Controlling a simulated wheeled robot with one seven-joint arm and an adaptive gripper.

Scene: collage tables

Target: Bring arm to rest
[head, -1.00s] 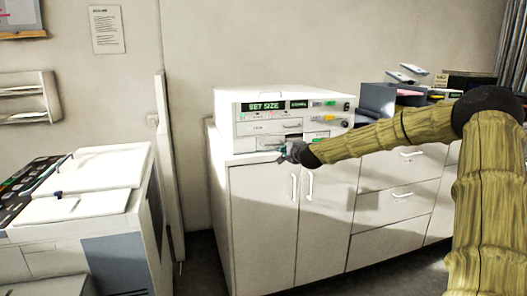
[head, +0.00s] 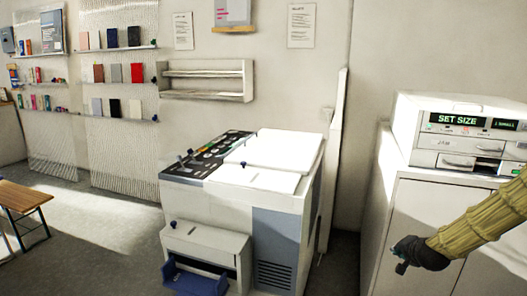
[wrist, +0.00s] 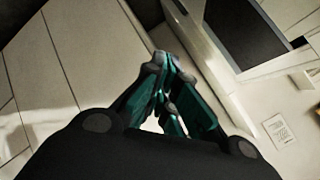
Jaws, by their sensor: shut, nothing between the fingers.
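My arm comes in from the right edge of the head view, and my gripper (head: 402,264) is in front of the white cabinet doors, below the machine on top. In the wrist view my gripper (wrist: 165,62) has its dark teal fingers together at the tips, with nothing between them. Pale cabinet panels lie behind it there. The white machine (head: 470,140) on the cabinet (head: 400,200) has a green "SET SIZE" display, and my gripper is apart from it.
A large white copier (head: 284,190) with a dark button panel and a blue tray (head: 200,278) stands left of the cabinet. A wall rack (head: 205,92) hangs above it. A wooden table (head: 20,198) is at the far left. Floor shows between the copier and the cabinet.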

